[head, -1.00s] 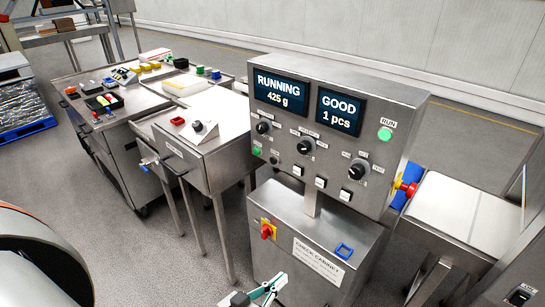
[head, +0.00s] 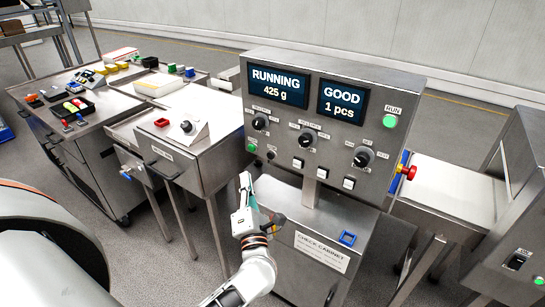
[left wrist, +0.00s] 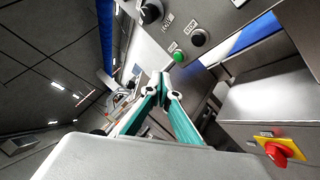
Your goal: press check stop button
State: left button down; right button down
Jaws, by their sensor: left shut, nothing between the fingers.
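The check machine's steel panel (head: 325,148) stands in the middle of the head view. Its stop button (head: 271,155) is small and dark, low on the left of the panel beside a green button (head: 251,147). In the left wrist view the black stop button (left wrist: 198,38) sits under a STOP label, near the green button (left wrist: 178,57). My left gripper (head: 246,178) is shut and empty, pointing up just below and left of these buttons. Its teal fingertips (left wrist: 161,76) meet in the left wrist view, apart from both buttons. My right gripper is not in view.
The screens read RUNNING 425 g (head: 278,86) and GOOD 1 pcs (head: 341,102). A red knob (head: 408,172) sticks out on the panel's right side. A red rotary switch (left wrist: 278,152) is on the cabinet. A steel table with trays (head: 110,95) stands left.

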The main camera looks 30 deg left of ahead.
aim_at(270, 156)
pick_arm(q)
jog(key=shift+a, duration=0.1)
dwell(0.3)
jog(key=w+b, duration=0.3)
jog(key=w, duration=0.5)
jog(key=shift+w+d, duration=0.4)
jog(key=shift+w, duration=0.1)
dwell(1.1)
jog(key=shift+w, duration=0.35)
